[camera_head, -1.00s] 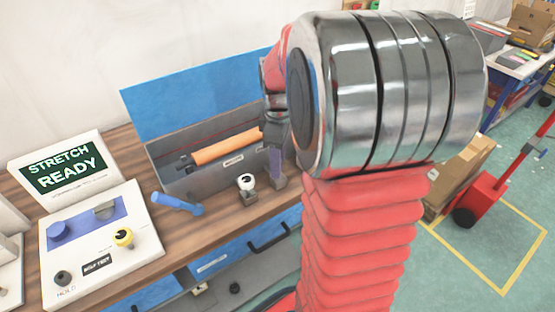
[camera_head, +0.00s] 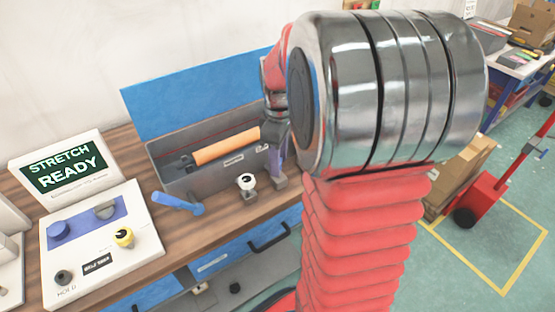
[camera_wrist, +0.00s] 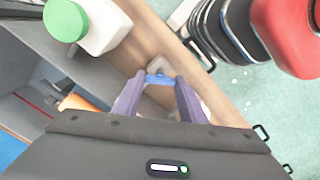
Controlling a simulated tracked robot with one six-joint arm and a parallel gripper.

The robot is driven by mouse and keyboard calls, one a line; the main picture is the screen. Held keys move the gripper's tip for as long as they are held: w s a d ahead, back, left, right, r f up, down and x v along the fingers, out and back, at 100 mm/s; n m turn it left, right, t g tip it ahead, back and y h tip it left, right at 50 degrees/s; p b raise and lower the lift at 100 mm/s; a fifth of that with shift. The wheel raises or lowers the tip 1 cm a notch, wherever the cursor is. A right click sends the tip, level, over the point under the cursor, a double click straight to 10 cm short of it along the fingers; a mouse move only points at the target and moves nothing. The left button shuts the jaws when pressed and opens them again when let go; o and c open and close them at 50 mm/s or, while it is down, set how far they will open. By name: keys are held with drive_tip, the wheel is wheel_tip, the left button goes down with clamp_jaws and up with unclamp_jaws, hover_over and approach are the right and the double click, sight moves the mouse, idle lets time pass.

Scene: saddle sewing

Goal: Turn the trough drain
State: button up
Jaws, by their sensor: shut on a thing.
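The trough (camera_head: 215,180) is a long grey box on the wooden bench, with an orange roller (camera_head: 228,147) lying in it. My gripper (camera_wrist: 158,82) is at the trough's right front end. Its two purple-grey fingers are shut on a small blue handle (camera_wrist: 160,78), which I take to be the trough drain. The handle sits by a pale grey block (camera_wrist: 160,64) at the bench edge. In the head view my gripper (camera_head: 277,165) points down beside the grey block (camera_head: 279,182), and the blue handle is hidden there. How far the handle is turned cannot be told.
A control box (camera_head: 100,240) with a "STRETCH READY" screen (camera_head: 65,172) is at the left. A white bottle with a green cap (camera_wrist: 66,20) stands close to my gripper.

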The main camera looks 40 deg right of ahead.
drive_tip(key=m, duration=0.4)
drive_tip(key=shift+m, duration=1.7)
drive_tip(key=o, duration=1.1)
drive_tip(key=shift+c, duration=0.2)
drive_tip(key=shift+r, duration=0.1)
wheel_tip(320, 180, up, 14)
drive_tip(key=shift+f, duration=0.25)
